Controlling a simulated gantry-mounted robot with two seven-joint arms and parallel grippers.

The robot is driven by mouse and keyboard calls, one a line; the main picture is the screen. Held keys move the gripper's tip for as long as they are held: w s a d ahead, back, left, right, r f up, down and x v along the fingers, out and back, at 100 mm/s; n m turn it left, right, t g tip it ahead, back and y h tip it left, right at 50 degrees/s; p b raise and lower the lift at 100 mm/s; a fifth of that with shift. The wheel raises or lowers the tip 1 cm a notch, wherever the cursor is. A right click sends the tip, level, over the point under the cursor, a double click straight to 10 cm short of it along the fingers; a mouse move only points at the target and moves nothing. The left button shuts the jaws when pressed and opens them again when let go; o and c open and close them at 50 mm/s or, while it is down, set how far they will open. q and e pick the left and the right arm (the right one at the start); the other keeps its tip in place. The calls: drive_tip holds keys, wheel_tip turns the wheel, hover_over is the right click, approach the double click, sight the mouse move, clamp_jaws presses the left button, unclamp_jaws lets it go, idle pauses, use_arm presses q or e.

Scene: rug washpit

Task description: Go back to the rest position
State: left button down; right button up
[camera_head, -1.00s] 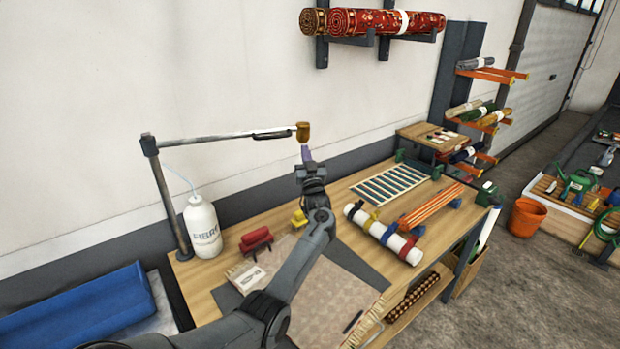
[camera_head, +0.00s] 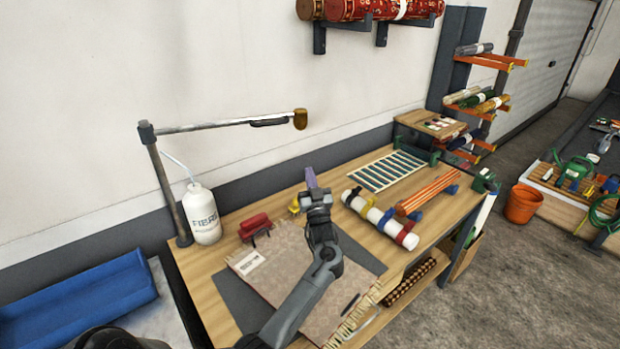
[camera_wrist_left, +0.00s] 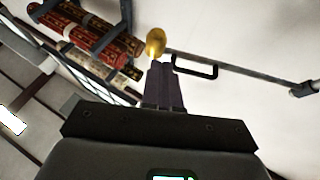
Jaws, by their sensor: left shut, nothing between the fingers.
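My left gripper (camera_head: 311,179) is raised above the wooden workbench (camera_head: 212,292) in the head view, its purple fingers pointing up. In the left wrist view its fingers (camera_wrist_left: 163,78) are together with nothing between them. The lamp arm's brass end (camera_head: 300,119) hangs above and a little left of the fingertips in the head view. In the left wrist view that brass end (camera_wrist_left: 155,42) shows just beyond the fingertips; I cannot tell the exact gap. My right gripper is not in view.
On the bench are a white bottle (camera_head: 202,214), a red block (camera_head: 254,223), a white roll with coloured straps (camera_head: 380,219), orange bars (camera_head: 427,193) and a slatted grid (camera_head: 390,170). Rolled rugs (camera_head: 370,9) hang on the wall. An orange bucket (camera_head: 524,204) stands on open floor at the right.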

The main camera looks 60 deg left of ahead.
use_arm(q)
drive_tip(key=shift+d, duration=0.1)
idle(0.4)
drive_tip(key=w+d+f+m+t+h, duration=0.4)
drive_tip(key=d+f+m+t+h, duration=0.3)
drive_tip(key=d+f+h, duration=0.3)
drive_tip(key=s+d+f+m+g+h, duration=0.15)
drive_tip(key=d+f+h, duration=0.25)
drive_tip(key=d, duration=0.4)
drive_tip(key=s+d+f+m+h, duration=0.2)
drive_tip(key=d+f+m+h, duration=0.15)
drive_tip(key=d, duration=0.55)
drive_tip(key=s+d+f+m+g+h, duration=0.35)
drive_tip(key=s+d+f, duration=0.25)
drive_tip(key=s+d, duration=0.6)
drive_tip(key=s+d+m+g+h, duration=0.2)
drive_tip(key=s+d+g, duration=0.3)
drive_tip(key=s+d, duration=0.5)
drive_tip(key=w+p+v, duration=0.3)
drive_tip(key=p+v, duration=1)
drive_tip(key=w+a+r+p+v, duration=0.1)
drive_tip(key=w+p+v, duration=0.1)
drive_tip(key=p+v, duration=1.1)
drive_tip(key=shift+w+a+r+p, duration=0.2)
drive_tip(key=shift+w+r+p, duration=0.15)
drive_tip(key=shift+r+p, duration=0.25)
drive_tip(key=shift+f+n, duration=0.1)
drive_tip(key=shift+n, duration=0.15)
